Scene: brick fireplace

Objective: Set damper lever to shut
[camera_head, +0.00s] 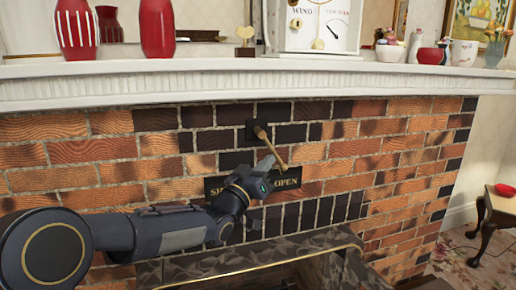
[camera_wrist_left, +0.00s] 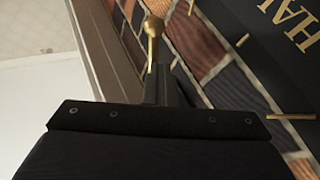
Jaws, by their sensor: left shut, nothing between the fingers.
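The damper lever (camera_head: 272,148) is a brass-coloured rod on a dark mount on the brick chimney front. It slants down to the right, its lower end above the OPEN side of the dark label plate (camera_head: 289,182). My left gripper (camera_head: 267,164) is shut and empty, in front of the plate, with its tips just left of the lever's lower part. I cannot tell whether they touch it. The left wrist view shows a brass rounded knob (camera_wrist_left: 153,25) just beyond the shut fingers (camera_wrist_left: 167,85), and gold letters "HA" on the plate (camera_wrist_left: 255,45). My arm hides the middle of the plate.
The white mantel shelf (camera_head: 190,82) juts out above the lever, carrying red vases (camera_head: 157,28), a white dial panel (camera_head: 318,25) and bowls (camera_head: 430,55). The stone fireplace surround (camera_head: 200,268) lies below. A small wooden table (camera_head: 498,208) stands at right.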

